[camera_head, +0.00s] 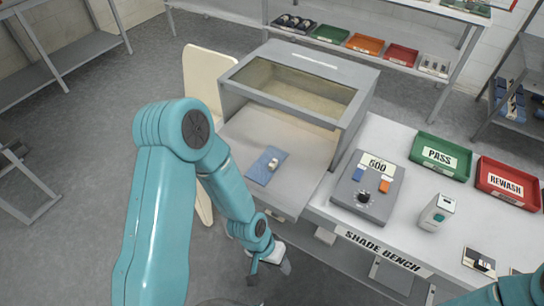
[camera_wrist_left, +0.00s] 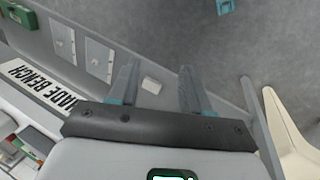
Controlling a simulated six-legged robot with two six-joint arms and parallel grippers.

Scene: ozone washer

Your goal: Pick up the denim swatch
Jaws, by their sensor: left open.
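The denim swatch (camera_head: 262,173) is a small blue piece lying flat on the pale open shelf (camera_head: 310,165) in front of the grey washer cabinet. A small whitish object (camera_head: 273,164) rests on the swatch. My left gripper (camera_head: 269,273) is open and empty. It hangs below and in front of the shelf's front edge, apart from the swatch. In the left wrist view, its two fingers (camera_wrist_left: 158,70) are spread, with a small pale block on the grey front beyond them. The swatch does not show in that view. My right gripper is out of frame.
The shade bench (camera_head: 405,215) adjoins on the right. It carries a grey control box (camera_head: 368,187) marked 500, a green PASS tray (camera_head: 440,157), a red REWASH tray (camera_head: 508,183) and a small white device (camera_head: 437,212). A cream panel (camera_head: 203,80) stands left of the washer.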

